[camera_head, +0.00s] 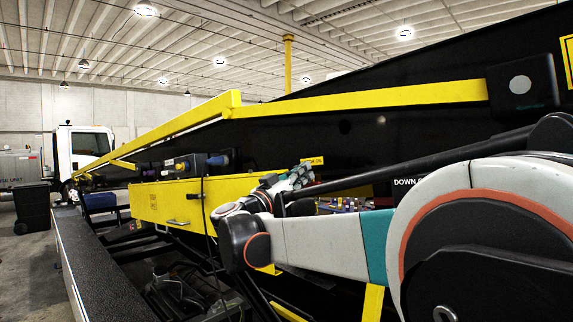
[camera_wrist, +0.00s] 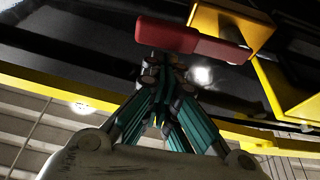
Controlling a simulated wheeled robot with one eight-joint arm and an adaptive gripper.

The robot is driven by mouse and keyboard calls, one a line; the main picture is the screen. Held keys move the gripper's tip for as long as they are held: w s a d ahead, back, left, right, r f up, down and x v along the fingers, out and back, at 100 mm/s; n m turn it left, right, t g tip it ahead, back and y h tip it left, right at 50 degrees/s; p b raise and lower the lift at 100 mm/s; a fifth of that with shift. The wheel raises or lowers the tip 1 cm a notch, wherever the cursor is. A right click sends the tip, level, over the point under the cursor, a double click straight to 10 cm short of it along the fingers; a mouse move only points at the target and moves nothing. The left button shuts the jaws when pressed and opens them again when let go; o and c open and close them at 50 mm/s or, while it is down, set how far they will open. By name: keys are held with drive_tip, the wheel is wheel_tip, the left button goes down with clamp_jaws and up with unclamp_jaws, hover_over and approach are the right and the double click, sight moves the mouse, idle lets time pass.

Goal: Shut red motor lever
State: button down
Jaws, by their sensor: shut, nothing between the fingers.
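The red motor lever (camera_wrist: 188,39) shows in the wrist view as a dark red bar near the top, lying nearly crosswise. Its right end is beside a yellow bracket (camera_wrist: 232,22). My gripper (camera_wrist: 165,66) is shut and empty, with its fingertips just below the lever in the picture. I cannot tell whether they touch it. In the head view my gripper (camera_head: 303,172) is by the black side of the loader, right of the yellow control box. The lever cannot be made out clearly there.
The yellow box (camera_head: 165,203) with connectors on top stands left of my gripper. A yellow rail (camera_head: 360,101) runs above my arm along the black loader side (camera_head: 425,135). A dark running board (camera_head: 92,250) is at lower left. A white truck (camera_head: 82,148) stands far back.

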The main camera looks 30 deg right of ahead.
drive_tip(key=shift+d+f, duration=0.15)
drive_tip(key=shift+f, duration=0.1)
idle(0.3)
wheel_tip(320, 180, down, 10)
drive_tip(key=w+m+g+b, duration=0.1)
drive_tip(key=m+g+b, duration=0.5)
drive_tip(key=m, duration=0.8)
drive_tip(key=shift+w+a+f+m+b, duration=0.25)
drive_tip(key=shift+w+a+b, duration=0.2)
drive_tip(key=shift+b, duration=1)
drive_tip(key=shift+s, duration=0.15)
